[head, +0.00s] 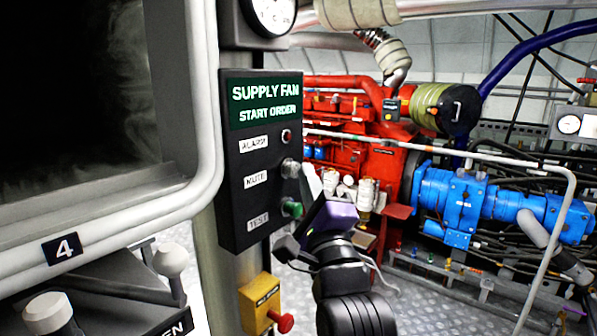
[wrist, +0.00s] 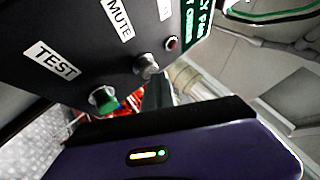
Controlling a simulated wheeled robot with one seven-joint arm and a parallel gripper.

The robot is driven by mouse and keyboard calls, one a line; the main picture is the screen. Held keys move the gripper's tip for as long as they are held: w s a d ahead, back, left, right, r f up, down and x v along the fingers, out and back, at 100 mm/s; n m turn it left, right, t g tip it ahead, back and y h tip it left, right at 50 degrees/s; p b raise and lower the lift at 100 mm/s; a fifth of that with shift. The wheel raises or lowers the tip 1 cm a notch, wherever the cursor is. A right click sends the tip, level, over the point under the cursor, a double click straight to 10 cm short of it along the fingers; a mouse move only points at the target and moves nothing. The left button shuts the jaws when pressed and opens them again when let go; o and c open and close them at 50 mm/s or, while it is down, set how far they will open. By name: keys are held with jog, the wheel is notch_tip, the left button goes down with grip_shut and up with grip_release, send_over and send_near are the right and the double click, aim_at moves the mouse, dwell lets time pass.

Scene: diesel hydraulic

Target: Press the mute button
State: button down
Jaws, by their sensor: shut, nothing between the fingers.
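A dark control panel (head: 240,200) headed "SUPPLY FAN START ORDER" carries labels for alarm, mute and test. The mute button (head: 290,168) is a silver knob to the right of the MUTE label (head: 255,180). It also shows in the wrist view (wrist: 147,65). My gripper (head: 309,180), with a purple housing, is just right of the mute button in the head view.
The green test button (head: 292,209) sits below the mute button, near my gripper. A small alarm lamp (head: 286,136) is above. A yellow box with a red knob (head: 262,305) is below the panel. A white handrail (head: 570,210) and red and blue machinery stand at the right.

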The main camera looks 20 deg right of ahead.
jog(key=shift+s+d, duration=0.4)
jog(key=shift+s, duration=0.3)
jog(key=shift+s+d, duration=0.75)
jog(key=shift+s, duration=0.3)
jog(key=shift+s+d, duration=0.75)
jog(key=shift+s, duration=0.25)
